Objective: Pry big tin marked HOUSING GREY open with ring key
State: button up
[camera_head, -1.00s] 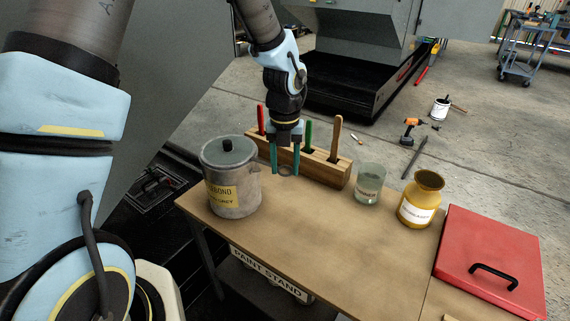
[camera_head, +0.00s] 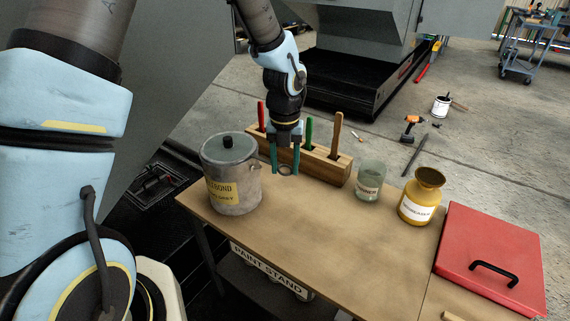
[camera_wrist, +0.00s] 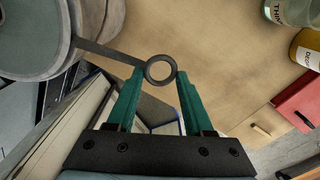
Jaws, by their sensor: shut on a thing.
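The big grey tin (camera_head: 233,187) stands at the left of the paint stand table, with a yellow label that is only partly readable. Its lid (camera_head: 228,149) with a black knob is on. My gripper (camera_head: 285,170) is just right of the tin, in front of the wooden rack. In the wrist view its green fingers (camera_wrist: 160,88) are shut on the ring of the ring key (camera_wrist: 161,70). The key's flat shank points left to the tin (camera_wrist: 65,50); I cannot tell if its tip touches the tin.
The wooden rack (camera_head: 327,169) holds several upright handled tools behind my gripper. A glass jar (camera_head: 369,181), a yellow pot (camera_head: 421,197) and a red case (camera_head: 490,257) stand to the right. The table's front middle (camera_head: 330,245) is clear.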

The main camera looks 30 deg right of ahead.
jog(key=shift+w+a+f, duration=0.1)
jog(key=shift+w+f, duration=0.05)
jog(key=shift+f, duration=0.35)
jog(key=shift+w+a+f, duration=0.1)
jog(key=shift+f, duration=0.35)
dwell(0.7)
jog(key=shift+r, duration=0.2)
jog(key=shift+r+p, duration=0.3)
jog(key=shift+p, duration=0.15)
jog(key=shift+r, duration=0.15)
jog(key=shift+s+d, duration=0.15)
jog(key=shift+s+d+r+p, duration=0.3)
jog(key=shift+s+d, duration=0.25)
jog(key=shift+s, duration=0.2)
jog(key=shift+s+d+r+p, duration=0.15)
jog(key=shift+s+d+p, duration=0.15)
jog(key=shift+s+d, duration=0.35)
jog(key=shift+s, duration=0.1)
